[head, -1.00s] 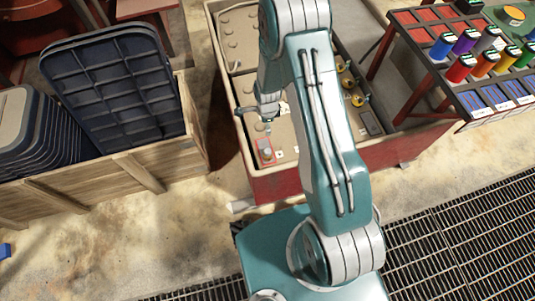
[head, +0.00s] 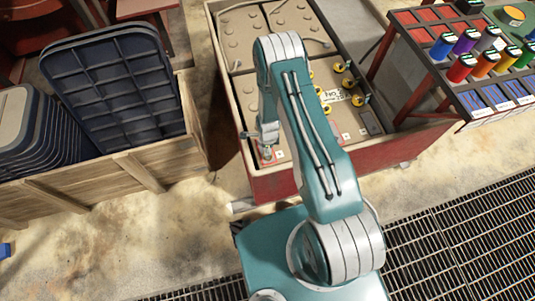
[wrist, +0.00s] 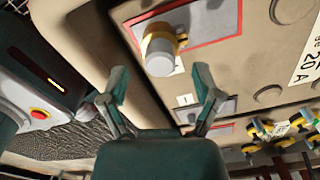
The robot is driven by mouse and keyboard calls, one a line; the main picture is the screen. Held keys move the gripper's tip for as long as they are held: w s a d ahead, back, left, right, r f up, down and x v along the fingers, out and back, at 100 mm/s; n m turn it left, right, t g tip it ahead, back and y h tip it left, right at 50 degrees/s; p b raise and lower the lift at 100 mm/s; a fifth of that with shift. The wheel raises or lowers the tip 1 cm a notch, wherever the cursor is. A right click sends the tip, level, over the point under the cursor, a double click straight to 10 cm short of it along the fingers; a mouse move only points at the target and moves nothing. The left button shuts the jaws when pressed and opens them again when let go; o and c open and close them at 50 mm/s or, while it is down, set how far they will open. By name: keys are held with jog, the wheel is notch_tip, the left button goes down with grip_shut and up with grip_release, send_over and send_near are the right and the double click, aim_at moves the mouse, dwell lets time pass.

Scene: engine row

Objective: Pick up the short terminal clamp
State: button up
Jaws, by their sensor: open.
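In the wrist view, a short grey post with a yellow band (wrist: 161,48) stands on a red-bordered grey plate of the battery case. Several yellow clamps with dark and teal parts (wrist: 268,131) sit at the lower right; they show in the head view as yellow pieces (head: 342,67) right of my arm. I cannot tell for sure which is the short terminal clamp. My gripper (wrist: 162,82) is open and empty, its fingertips either side of the line to the banded post, apart from it. In the head view my gripper (head: 264,138) is above the case's near left corner.
The beige battery case (head: 240,68) has a red front wall (head: 280,183). A wooden crate (head: 105,175) with dark panels stands left. A rack with coloured cylinders (head: 466,65) stands right. Floor grating (head: 470,240) lies at the lower right.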

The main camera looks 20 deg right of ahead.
notch_tip(320, 180, down, 2)
jog(key=shift+d+f, duration=0.1)
jog(key=shift+f, duration=0.05)
grip_shut()
dwell(0.4)
